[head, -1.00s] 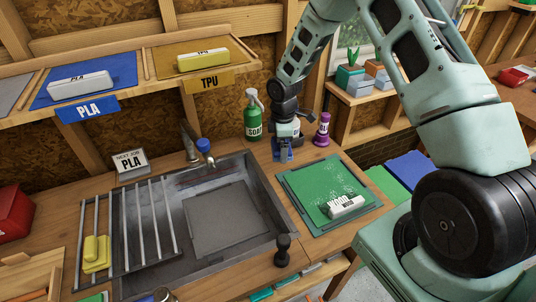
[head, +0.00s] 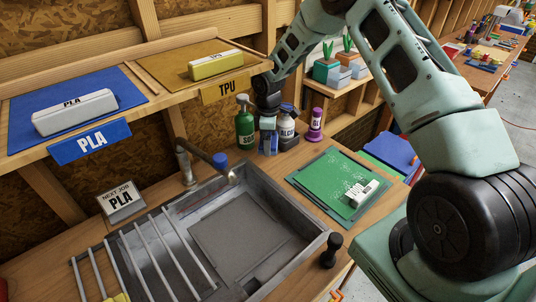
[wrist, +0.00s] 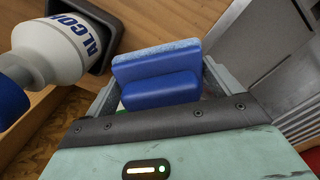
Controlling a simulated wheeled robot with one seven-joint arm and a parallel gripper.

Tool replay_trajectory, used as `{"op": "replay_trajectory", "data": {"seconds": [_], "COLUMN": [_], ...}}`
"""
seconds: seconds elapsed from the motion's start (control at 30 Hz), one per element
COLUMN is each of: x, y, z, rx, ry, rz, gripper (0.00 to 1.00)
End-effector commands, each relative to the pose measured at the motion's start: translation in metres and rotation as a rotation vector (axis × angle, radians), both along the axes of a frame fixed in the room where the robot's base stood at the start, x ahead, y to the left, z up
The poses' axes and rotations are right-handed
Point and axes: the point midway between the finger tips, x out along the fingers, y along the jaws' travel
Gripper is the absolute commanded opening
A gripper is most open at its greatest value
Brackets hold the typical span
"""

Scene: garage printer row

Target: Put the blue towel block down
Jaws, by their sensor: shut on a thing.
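My gripper (head: 268,128) is shut on the blue towel block (wrist: 160,75), which sits between the two fingers in the wrist view and has a paler, fuzzy-looking strip along its top edge. In the head view the block (head: 268,144) shows as a small blue shape below my gripper, between the green soap bottle (head: 244,128) and the white alcohol bottle (head: 287,131). It is at the back of the wooden bench, behind the sink's right corner. I cannot tell whether the block touches the bench.
The alcohol bottle (wrist: 50,52) is close beside my gripper in the wrist view. A purple bottle (head: 315,127) stands to its right. The steel sink (head: 322,232) is in front, with a tap (head: 205,158). A green mat (head: 322,180) carries a white block (head: 362,193).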

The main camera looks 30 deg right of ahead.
Motion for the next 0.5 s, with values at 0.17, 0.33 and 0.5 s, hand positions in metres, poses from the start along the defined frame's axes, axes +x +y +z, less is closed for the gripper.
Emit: {"op": "replay_trajectory", "data": {"seconds": [0.17, 0.33, 0.5], "x": [0.000, 0.000, 0.000], "y": [0.001, 0.001, 0.000], "z": [-0.021, -0.037, -0.059], "rx": [0.001, 0.001, 0.000], "ry": [-0.001, 0.001, 0.000], "rz": [0.002, 0.001, 0.001], "gripper": [0.65, 0.65, 0.65]}}
